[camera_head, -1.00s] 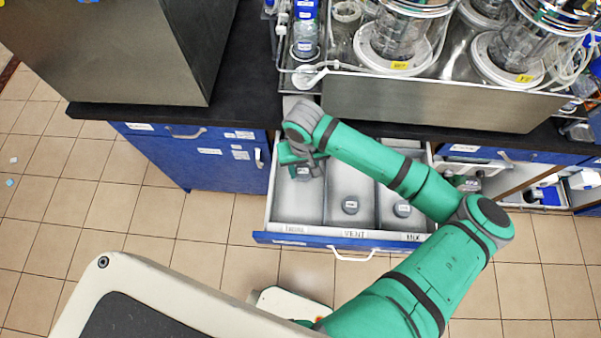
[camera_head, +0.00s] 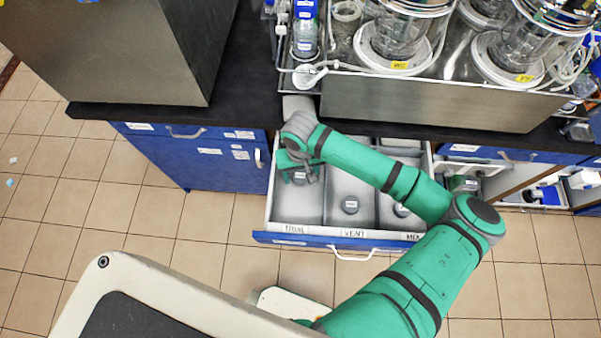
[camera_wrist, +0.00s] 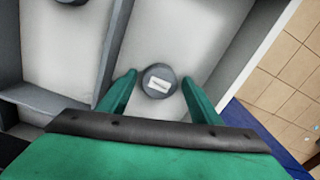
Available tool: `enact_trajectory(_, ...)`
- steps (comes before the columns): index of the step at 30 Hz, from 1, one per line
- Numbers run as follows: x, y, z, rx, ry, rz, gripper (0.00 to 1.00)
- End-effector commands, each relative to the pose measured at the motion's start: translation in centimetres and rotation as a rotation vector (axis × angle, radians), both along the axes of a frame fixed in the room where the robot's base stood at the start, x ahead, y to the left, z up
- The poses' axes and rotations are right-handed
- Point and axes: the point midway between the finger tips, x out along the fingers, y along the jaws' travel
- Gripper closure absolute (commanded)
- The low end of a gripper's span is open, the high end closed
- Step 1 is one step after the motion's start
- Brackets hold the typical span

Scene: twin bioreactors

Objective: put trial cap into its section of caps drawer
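The open caps drawer (camera_head: 390,238) has three sections, with front labels reading TRIAL, VENT and what looks like MIX from left to right. My gripper (camera_head: 300,175) is down in the left, TRIAL section. A round grey cap (camera_wrist: 159,81) with a white label, too small to read, lies between my fingers in the wrist view. It also shows below my gripper in the head view (camera_head: 300,179). In the wrist view my gripper (camera_wrist: 159,77) is open, with a gap on both sides of the cap. The cap appears to rest on the section floor.
A grey cap (camera_head: 350,206) sits in the VENT section and another (camera_head: 401,211) in the right section. Thin dividers separate the sections. The dark counter edge (camera_head: 240,115) and a steel-sided bioreactor stand (camera_head: 430,103) are behind the drawer. Tiled floor lies in front.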

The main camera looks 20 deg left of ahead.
Motion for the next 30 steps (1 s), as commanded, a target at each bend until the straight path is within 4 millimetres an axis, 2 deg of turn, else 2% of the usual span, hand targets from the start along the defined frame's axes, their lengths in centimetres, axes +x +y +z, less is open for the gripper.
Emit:
enact_trajectory(8, 0.0, 0.1, 0.7, 0.001, 0.0, 0.001, 0.42)
enact_trajectory(11, 0.0, 0.1, 2.1, 0.002, -0.001, 0.001, 0.42)
enact_trajectory(21, 0.0, 0.1, 8.8, 0.002, -0.003, 0.001, 0.42)
enact_trajectory(25, 0.0, 0.1, 10.7, 0.002, -0.001, 0.001, 0.42)
enact_trajectory(30, 0.0, 0.1, 12.0, 0.001, 0.0, 0.002, 0.42)
